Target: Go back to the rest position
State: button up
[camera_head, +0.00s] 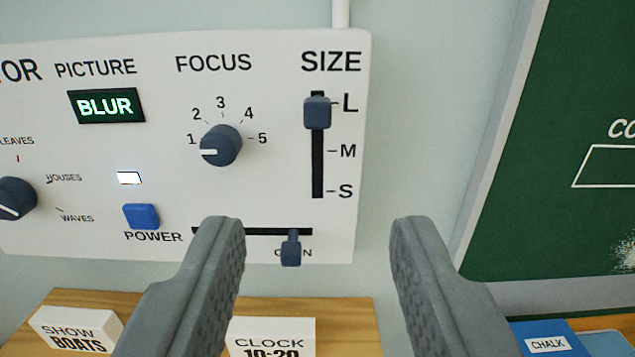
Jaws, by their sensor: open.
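My gripper (318,235) is open and empty. Its two grey fingers rise from the bottom of the view, in front of a white control panel (270,100) on the wall, the left finger overlapping the panel. I cannot tell whether it touches the panel. The panel has a PICTURE display (106,106) reading BLUR, a FOCUS knob (221,145) pointing at 1, and a SIZE slider (318,111) near L. A blue POWER button (141,216) sits below a lit white lamp (129,178). A horizontal slider (291,248) stands near the right of its slot, its label partly covered.
Below the panel, a wooden shelf (345,312) holds a SHOW BOATS block (77,330) and a CLOCK 10:20 block (272,335). A blue CHALK box (546,341) is at the lower right. A green chalkboard (560,110) fills the right side. Another knob (14,198) is cut off at left.

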jog(key=s+f, duration=1.3)
jog(key=s, duration=0.4)
jog(key=s+f, duration=1.3)
jog(key=s, duration=0.5)
jog(key=shift+f+g, duration=0.15)
jog(key=shift+g, duration=0.15)
